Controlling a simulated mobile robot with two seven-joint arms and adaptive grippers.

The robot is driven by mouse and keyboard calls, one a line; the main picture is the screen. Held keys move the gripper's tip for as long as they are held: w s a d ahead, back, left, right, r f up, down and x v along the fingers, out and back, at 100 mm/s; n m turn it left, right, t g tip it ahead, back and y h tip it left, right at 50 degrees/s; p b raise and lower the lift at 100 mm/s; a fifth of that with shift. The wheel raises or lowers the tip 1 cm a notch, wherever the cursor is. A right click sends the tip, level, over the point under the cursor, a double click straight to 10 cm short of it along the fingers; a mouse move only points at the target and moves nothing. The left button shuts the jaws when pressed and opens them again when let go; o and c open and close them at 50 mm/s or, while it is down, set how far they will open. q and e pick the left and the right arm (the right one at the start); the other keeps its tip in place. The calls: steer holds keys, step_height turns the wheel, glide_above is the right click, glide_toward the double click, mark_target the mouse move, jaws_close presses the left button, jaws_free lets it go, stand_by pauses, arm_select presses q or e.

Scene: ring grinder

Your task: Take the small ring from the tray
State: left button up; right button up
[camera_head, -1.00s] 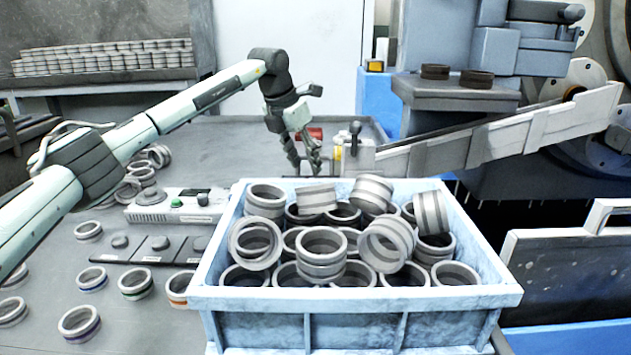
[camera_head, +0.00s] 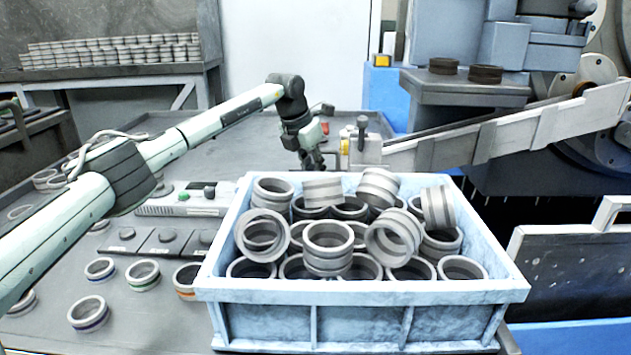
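A light blue tray (camera_head: 362,291) stands in the middle front, heaped with grey metal rings. One ring (camera_head: 328,245) stands upright near the centre of the heap. Another ring (camera_head: 262,236) lies tilted at the left, and a further one (camera_head: 438,207) leans on its side at the right. I cannot tell which is the small ring. My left gripper (camera_head: 314,163) hangs just behind the tray's far edge, pointing down, apart from the visible rings. Its fingertips are small and partly hidden, so its opening is unclear. My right gripper is not in view.
A pale chute (camera_head: 500,135) runs up right behind the tray. A small control box (camera_head: 183,199) and loose rings (camera_head: 142,274) lie on the grey table left of the tray. Two dark rings (camera_head: 485,74) sit on a machine ledge. A rack of rings (camera_head: 110,50) stands at back left.

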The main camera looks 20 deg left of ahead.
arm_select(q)
jaws_close()
steer(key=shift+r, duration=0.15)
